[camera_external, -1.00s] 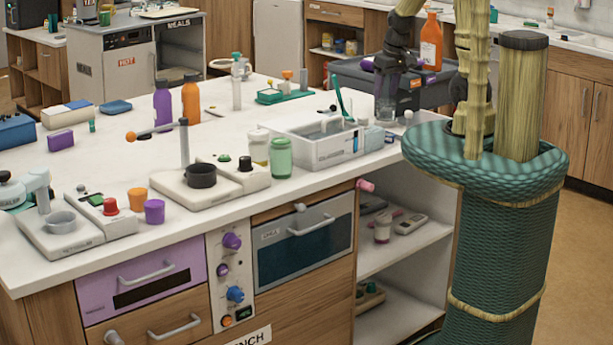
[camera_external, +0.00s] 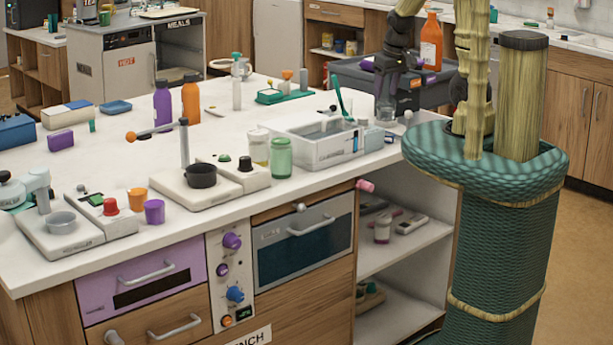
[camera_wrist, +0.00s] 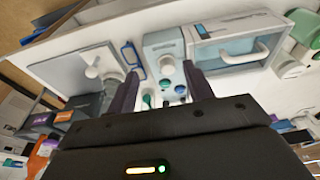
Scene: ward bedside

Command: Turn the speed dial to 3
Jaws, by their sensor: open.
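I cannot tell which knob is the speed dial, as no marking is legible. In the external view my gripper (camera_external: 388,80) hangs at the bench's far right, by the dark bin. On the bench, a stirrer-like unit (camera_external: 180,186) carries a black knob (camera_external: 245,163) and a green one (camera_external: 224,158). Another unit (camera_external: 62,236) has a red knob (camera_external: 110,205).
The bench front has a panel (camera_external: 222,262) with purple and blue knobs, beside an oven-like door (camera_external: 310,245). A white tray (camera_external: 335,155), a green jar (camera_external: 281,158) and bottles (camera_external: 190,100) stand on the bench. Its middle has bare room.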

